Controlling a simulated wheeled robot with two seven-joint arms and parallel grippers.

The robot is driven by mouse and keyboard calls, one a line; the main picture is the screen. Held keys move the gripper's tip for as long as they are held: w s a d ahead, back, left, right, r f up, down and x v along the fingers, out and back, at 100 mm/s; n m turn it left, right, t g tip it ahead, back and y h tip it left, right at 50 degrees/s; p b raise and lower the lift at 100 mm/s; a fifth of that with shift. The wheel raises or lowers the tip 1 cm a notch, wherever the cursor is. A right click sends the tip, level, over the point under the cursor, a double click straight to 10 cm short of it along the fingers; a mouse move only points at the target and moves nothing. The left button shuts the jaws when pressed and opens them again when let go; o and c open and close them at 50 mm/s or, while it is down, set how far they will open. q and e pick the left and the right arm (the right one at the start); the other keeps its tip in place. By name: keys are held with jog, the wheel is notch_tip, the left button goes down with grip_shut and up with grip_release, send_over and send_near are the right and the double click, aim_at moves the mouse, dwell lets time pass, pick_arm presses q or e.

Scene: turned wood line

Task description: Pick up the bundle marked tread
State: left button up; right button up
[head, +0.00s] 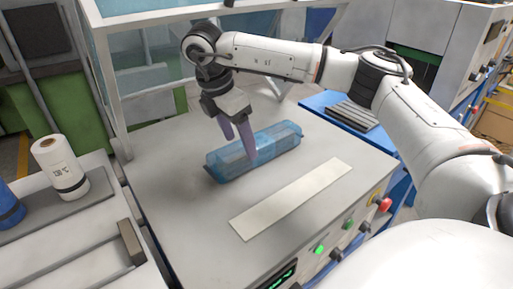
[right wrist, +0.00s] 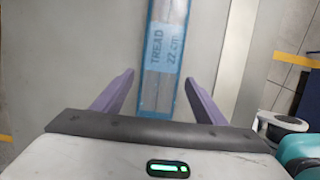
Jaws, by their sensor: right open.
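The bundle marked tread (head: 270,143) is a long bundle in clear blue wrap, lying on the grey machine top. In the right wrist view the bundle (right wrist: 163,60) shows the words "TREAD 22 cm" and runs between the fingers. My right gripper (head: 240,145) is over the left half of the bundle with its purple fingers pointing down. In the right wrist view the gripper (right wrist: 160,95) is open, with a finger on each side and a gap to the bundle. My left gripper is not in view.
A pale flat strip (head: 292,198) lies in front of the bundle. Buttons and a red knob (head: 384,204) line the machine's front edge. A white roll (head: 60,167) stands on the left bench. A clear-panelled frame (head: 150,65) rises behind. Grey slats (head: 352,113) lie on a blue surface.

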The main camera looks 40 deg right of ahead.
aim_at(258, 141)
jog(key=d, duration=0.3)
jog(key=d+p, duration=0.1)
jog(key=shift+s+d, duration=0.3)
jog(key=shift+d, duration=0.1)
jog(key=shift+x, duration=1.45)
jog(key=shift+w+a, duration=0.1)
jog(key=shift+a, duration=0.1)
jog(key=c, duration=1.4)
